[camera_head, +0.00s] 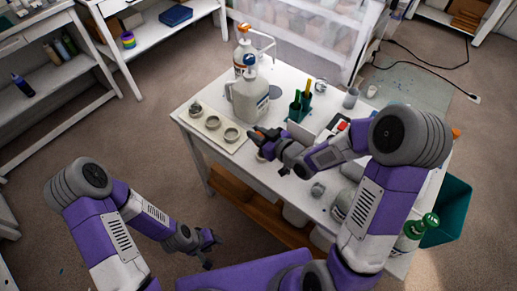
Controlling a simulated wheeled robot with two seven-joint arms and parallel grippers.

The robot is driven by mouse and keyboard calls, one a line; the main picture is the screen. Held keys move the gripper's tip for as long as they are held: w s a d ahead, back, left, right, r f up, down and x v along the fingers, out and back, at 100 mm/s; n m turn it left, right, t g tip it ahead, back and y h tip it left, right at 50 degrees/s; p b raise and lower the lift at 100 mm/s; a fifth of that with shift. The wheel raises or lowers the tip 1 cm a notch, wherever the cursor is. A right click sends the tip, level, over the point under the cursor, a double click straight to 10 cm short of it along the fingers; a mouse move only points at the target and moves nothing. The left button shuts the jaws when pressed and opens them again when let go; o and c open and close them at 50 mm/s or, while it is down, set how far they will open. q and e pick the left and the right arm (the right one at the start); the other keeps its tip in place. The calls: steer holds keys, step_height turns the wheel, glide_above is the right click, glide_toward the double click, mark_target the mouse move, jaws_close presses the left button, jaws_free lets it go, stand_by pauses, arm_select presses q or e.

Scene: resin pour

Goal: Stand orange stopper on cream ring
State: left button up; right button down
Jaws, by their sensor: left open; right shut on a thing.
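My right gripper (263,137) is over the left part of the white table, just right of the cream board. It is shut on a small orange thing (256,131), which looks like the orange stopper and is mostly hidden by the fingers. A small pale round thing (260,156) on the table just below the gripper may be the cream ring; it is partly covered, so I cannot tell its shape or its distance from the stopper. My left gripper (210,247) is open and empty, low over the floor in front of the table.
The cream board (222,140) holds several round grey moulds. Large jugs (249,98) stand behind it. A teal bin (450,212) stands at the right.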

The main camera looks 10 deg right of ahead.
steer(key=shift+s+d+f+n+g+y+b, duration=0.15)
steer(key=shift+f+n+g+y+b, duration=0.1)
steer(key=shift+f+n+y+b, duration=0.3)
steer(key=shift+s+f+n+g+y+b, duration=0.15)
steer(key=shift+f+n+g+y+b, duration=0.15)
steer(key=shift+f+b, duration=1.2)
steer(key=shift+f, duration=0.3)
arm_select(q)
step_height(320, 180, down, 5)
steer(key=shift+w+f, duration=0.1)
arm_select(e)
steer(key=shift+r, duration=0.2)
arm_select(q)
steer(key=shift+r+p, duration=0.25)
steer(key=shift+p, duration=0.05)
arm_select(e)
steer(key=shift+s+d+r, duration=0.1)
steer(key=shift+r, duration=0.1)
arm_select(q)
steer(key=shift+f+b, duration=0.4)
steer(key=shift+f, duration=0.05)
arm_select(e)
steer(key=shift+f, duration=0.45)
